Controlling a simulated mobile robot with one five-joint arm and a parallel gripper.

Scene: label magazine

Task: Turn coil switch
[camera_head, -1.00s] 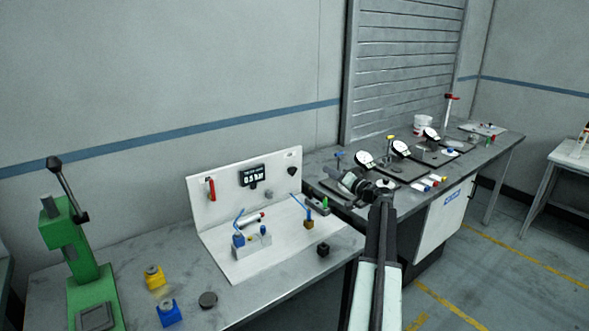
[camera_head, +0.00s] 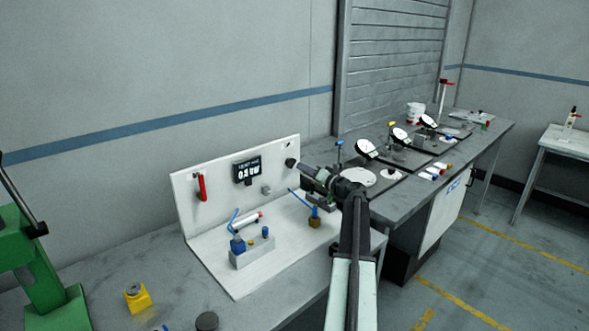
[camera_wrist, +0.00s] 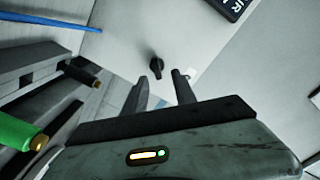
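The coil switch appears to be a black rotary knob on the upright white panel. In the head view the knob (camera_head: 291,162) is near the panel's right edge, and my gripper (camera_head: 303,167) reaches in beside it from the right. In the wrist view the knob (camera_wrist: 156,66) is dark with a narrow grip. There my gripper (camera_wrist: 160,80) is open, its two fingers apart and pointing at the knob, which shows between and just beyond the tips. I see no contact. The fingers are too small in the head view to judge the distance.
The white panel (camera_head: 224,198) also carries a display (camera_head: 246,171) and a red handle (camera_head: 202,187). Dial gauges (camera_head: 367,149) stand on the bench to the right.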

